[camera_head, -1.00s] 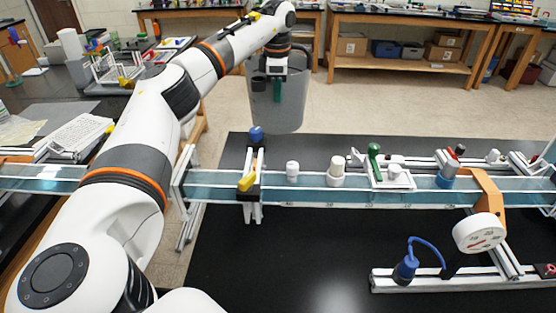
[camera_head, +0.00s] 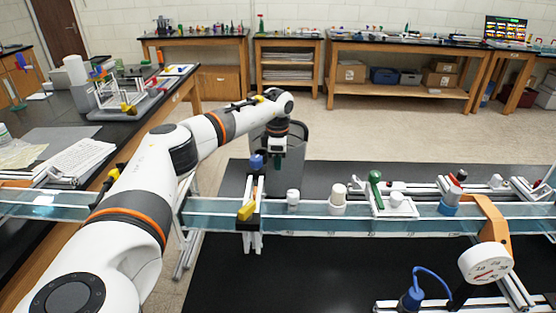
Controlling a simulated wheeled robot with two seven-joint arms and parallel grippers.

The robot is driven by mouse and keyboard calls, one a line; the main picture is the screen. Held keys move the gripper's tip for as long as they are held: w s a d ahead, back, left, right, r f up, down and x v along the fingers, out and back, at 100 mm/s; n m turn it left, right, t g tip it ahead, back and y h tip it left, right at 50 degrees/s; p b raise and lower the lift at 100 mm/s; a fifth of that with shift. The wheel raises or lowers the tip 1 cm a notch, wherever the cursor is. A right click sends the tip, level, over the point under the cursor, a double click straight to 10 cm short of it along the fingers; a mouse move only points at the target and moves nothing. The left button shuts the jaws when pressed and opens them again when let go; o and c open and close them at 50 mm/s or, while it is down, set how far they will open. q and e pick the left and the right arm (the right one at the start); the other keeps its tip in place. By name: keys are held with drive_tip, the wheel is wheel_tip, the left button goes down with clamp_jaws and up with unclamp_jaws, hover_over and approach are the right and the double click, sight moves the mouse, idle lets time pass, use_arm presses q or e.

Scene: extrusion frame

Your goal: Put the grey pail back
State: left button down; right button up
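The grey pail (camera_head: 298,142) is beyond the far edge of the black-topped table, with its lower part hidden behind that edge. My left arm reaches out over the clear rail to it. My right gripper is not in view.
A long clear rail (camera_head: 330,219) crosses the black table (camera_head: 300,270), carrying several fittings, a blue-topped clamp (camera_head: 256,161) close to my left gripper, and a dial gauge (camera_head: 486,264). Benches stand along the back wall (camera_head: 420,90). The floor (camera_head: 400,130) between is clear.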

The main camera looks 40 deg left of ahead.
use_arm(q)
drive_tip(key=c, duration=1.7)
unclamp_jaws()
drive_tip(key=shift+r, duration=0.4)
drive_tip(key=r+b, duration=0.1)
drive_tip(key=r, duration=0.6)
drive_tip(key=r+b, duration=0.1)
drive_tip(key=r, duration=0.3)
drive_tip(key=shift+s+d+r+b, duration=0.1)
drive_tip(key=shift+s+d+b, duration=0.15)
drive_tip(key=shift+s+b, duration=0.1)
